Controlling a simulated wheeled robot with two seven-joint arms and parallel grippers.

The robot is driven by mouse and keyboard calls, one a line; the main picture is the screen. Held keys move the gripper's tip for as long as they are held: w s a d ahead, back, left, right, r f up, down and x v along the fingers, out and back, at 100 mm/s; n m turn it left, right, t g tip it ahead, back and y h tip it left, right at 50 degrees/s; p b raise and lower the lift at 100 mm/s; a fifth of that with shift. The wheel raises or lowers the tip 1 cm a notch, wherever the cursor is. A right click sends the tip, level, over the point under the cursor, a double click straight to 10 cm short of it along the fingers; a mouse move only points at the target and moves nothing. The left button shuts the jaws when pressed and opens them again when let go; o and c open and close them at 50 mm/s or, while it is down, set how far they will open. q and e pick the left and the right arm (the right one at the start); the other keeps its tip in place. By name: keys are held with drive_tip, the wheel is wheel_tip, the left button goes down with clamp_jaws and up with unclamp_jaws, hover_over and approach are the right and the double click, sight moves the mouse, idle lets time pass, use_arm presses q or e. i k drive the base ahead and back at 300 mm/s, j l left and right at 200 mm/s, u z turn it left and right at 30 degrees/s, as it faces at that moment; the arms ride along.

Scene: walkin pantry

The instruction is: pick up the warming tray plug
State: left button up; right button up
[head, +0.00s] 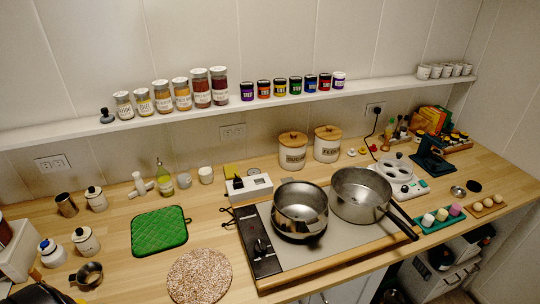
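The warming tray (320,255) is a flat steel plate with a wood edge and a black control panel at its left. A short black cord (229,217) shows at the tray's left side. A small black plug-like piece (238,182) sits at the left of a white socket box (258,188) behind the tray. I cannot tell for certain that this piece is the tray's plug, as the cord's full run is not clear. Neither of my grippers can be made out in the head view.
A steel pot (299,207) and a steel pan (362,192) stand on the tray, the pan's handle pointing front right. A green quilted mat (160,231) and a speckled round mat (199,276) lie to the left.

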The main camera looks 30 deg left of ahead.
sight(238, 183)
drive_tip(key=u, duration=1.1)
drive_tip(key=l+u, duration=0.2)
drive_tip(key=u, duration=0.25)
drive_tip(key=l+u, duration=0.25)
drive_tip(key=u, duration=0.15)
drive_tip(key=l+u, duration=0.2)
drive_tip(key=u, duration=0.25)
